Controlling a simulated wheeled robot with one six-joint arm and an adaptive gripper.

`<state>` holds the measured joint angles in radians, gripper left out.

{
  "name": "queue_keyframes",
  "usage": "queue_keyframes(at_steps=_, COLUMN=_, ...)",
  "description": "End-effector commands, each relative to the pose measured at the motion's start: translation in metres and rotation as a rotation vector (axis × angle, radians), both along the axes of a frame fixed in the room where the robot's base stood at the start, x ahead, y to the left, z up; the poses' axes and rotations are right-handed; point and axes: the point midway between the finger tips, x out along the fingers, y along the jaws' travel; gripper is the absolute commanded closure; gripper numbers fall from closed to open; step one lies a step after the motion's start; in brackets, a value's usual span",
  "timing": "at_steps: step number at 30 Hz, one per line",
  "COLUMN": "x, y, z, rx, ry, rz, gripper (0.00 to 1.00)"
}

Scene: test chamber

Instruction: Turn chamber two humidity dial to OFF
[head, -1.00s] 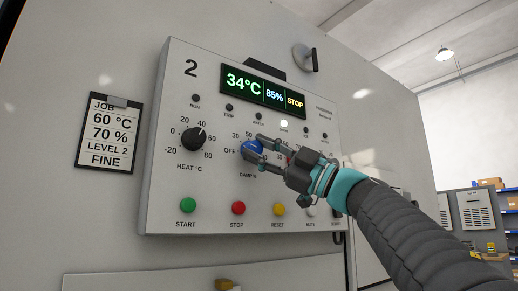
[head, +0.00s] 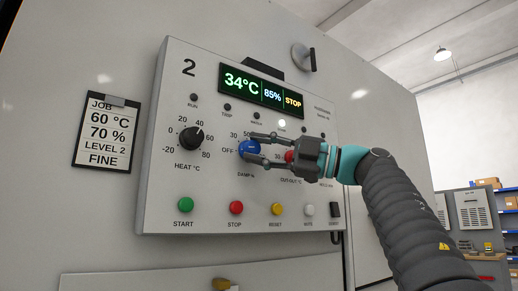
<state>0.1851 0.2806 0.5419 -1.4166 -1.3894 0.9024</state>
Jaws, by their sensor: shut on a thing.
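The chamber two panel (head: 220,205) is on the wall, with a "2" at its top left. Its display (head: 262,90) reads 34°C, 85% and STOP. The blue DAMP % dial (head: 249,148) is in the middle row, with OFF printed at its left and 30 and 50 above. My gripper (head: 254,148) reaches in from the right and is shut on the blue dial, one finger above and one below. Its fingers cover part of the dial and its scale, and I cannot clearly make out the dial's pointer.
The black HEAT dial (head: 191,138) is to the left, and a red dial (head: 290,156) sits partly behind my gripper. Green (head: 186,205), red (head: 236,208), yellow and white buttons line the bottom. A job card (head: 107,133) reads 60 °C, 70 %, LEVEL 2, FINE.

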Motion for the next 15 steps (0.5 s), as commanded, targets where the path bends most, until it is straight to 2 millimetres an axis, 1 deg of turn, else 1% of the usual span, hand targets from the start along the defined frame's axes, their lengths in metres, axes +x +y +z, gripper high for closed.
queue_keyframes(at_steps=14, x=0.0002, y=0.0002, z=0.0025, rx=0.001, ry=-0.006, rz=-0.003, gripper=1.0)
queue_keyframes(at_steps=15, x=0.0002, y=0.0002, z=0.0025, rx=0.001, ry=-0.006, rz=-0.003, gripper=0.6)
